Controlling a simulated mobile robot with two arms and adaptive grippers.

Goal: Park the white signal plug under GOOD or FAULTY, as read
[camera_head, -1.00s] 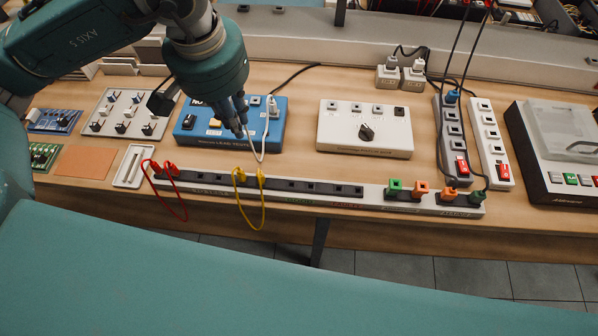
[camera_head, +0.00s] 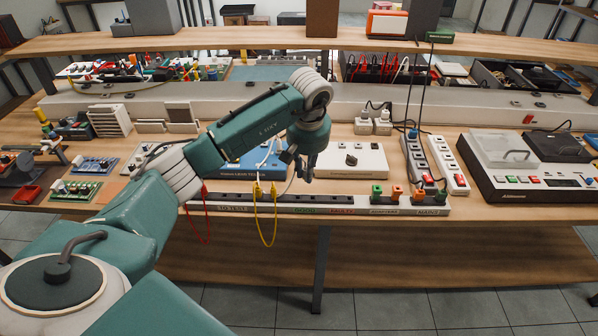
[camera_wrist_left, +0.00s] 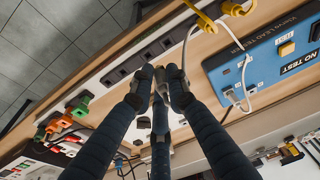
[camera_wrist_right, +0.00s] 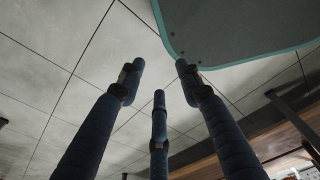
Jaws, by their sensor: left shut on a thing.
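My left gripper (camera_head: 300,172) is shut on the white signal plug, mostly hidden by the fingers. In the left wrist view its fingers (camera_wrist_left: 160,85) close together above the strip. The tester display (camera_wrist_left: 300,64) reads NO TEST. The socket strip (camera_head: 270,198) has a green GOOD label (camera_head: 305,210) and a red FAULTY label (camera_head: 341,211); sockets above them look empty. My right gripper (camera_wrist_right: 158,85) is open and empty over the floor.
Yellow (camera_head: 273,230) and red (camera_head: 207,225) leads hang from the strip's left part. Green (camera_head: 377,190) and orange (camera_head: 397,192) adapters occupy its right part. A white selector box (camera_head: 345,160) and power strips (camera_head: 447,165) stand behind.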

